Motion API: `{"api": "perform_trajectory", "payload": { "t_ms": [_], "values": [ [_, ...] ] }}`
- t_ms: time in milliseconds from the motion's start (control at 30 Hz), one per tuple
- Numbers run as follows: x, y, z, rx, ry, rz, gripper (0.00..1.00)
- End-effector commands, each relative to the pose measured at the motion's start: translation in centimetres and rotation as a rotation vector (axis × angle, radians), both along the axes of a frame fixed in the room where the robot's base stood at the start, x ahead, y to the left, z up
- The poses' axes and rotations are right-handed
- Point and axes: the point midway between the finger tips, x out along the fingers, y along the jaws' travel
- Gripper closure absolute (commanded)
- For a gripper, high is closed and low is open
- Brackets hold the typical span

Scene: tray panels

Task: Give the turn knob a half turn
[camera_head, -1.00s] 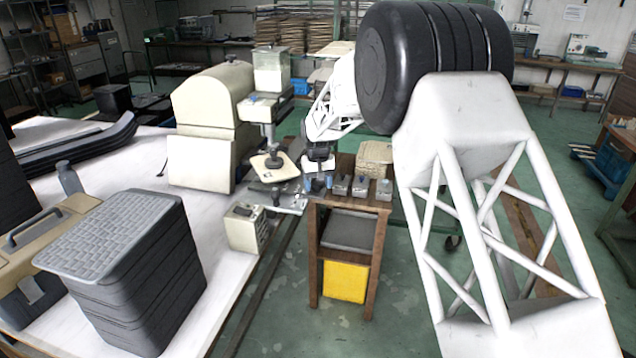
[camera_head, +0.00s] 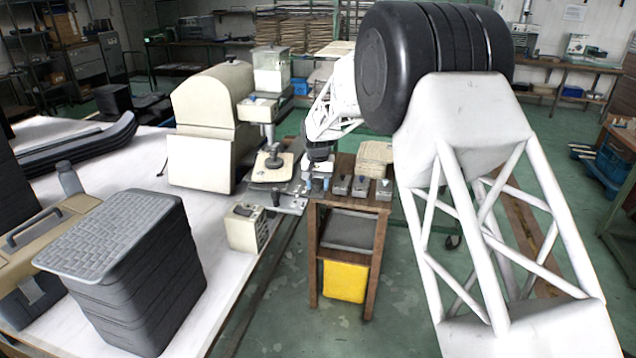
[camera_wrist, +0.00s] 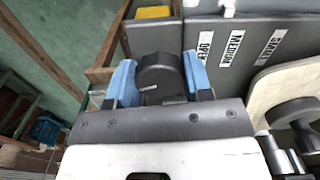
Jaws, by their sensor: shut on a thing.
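The turn knob (camera_wrist: 158,76) is dark, with a rounded top, and sits near the top middle of the wrist view. My gripper (camera_wrist: 159,68) has one blue finger on each side of it and is shut on it. A dark grey panel (camera_wrist: 188,35) is behind the knob, with white labels reading OPEN, MEDIUM and SMALL to its right. In the head view my gripper (camera_head: 318,182) is small, at the left end of the wooden stand's top. The knob cannot be made out there.
A wooden stand (camera_head: 313,265) with a yellow bin (camera_head: 345,281) is below the gripper. Several small grey blocks with blue parts stand on its top. A cream machine (camera_head: 203,163) and a small cream box (camera_head: 244,229) stand on the white table (camera_head: 225,275) to the left.

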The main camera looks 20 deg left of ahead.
Motion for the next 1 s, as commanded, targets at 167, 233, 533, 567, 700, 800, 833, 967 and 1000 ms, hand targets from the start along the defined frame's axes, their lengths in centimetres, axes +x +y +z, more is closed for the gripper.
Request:
{"api": "perform_trajectory", "payload": {
  "t_ms": [167, 233, 533, 567, 700, 800, 833, 967, 1000],
  "values": [
    [0.00, -0.02, -0.01, 0.000, 0.000, -0.139, 0.78],
    [0.00, -0.02, -0.01, 0.000, 0.000, -0.191, 0.78],
    [0.00, -0.02, -0.01, 0.000, 0.000, -0.286, 0.78],
    [0.00, -0.02, -0.01, 0.000, 0.000, -0.286, 0.78],
    [0.00, -0.02, -0.01, 0.000, 0.000, -0.285, 0.51],
    [0.00, -0.02, -0.02, 0.000, 0.000, -0.284, 0.36],
    [0.00, -0.02, -0.01, 0.000, 0.000, -0.284, 0.34],
    [0.00, -0.01, -0.01, 0.000, 0.000, -0.284, 0.34],
    [0.00, -0.01, -0.01, 0.000, 0.000, -0.284, 0.34]
  ]
}}
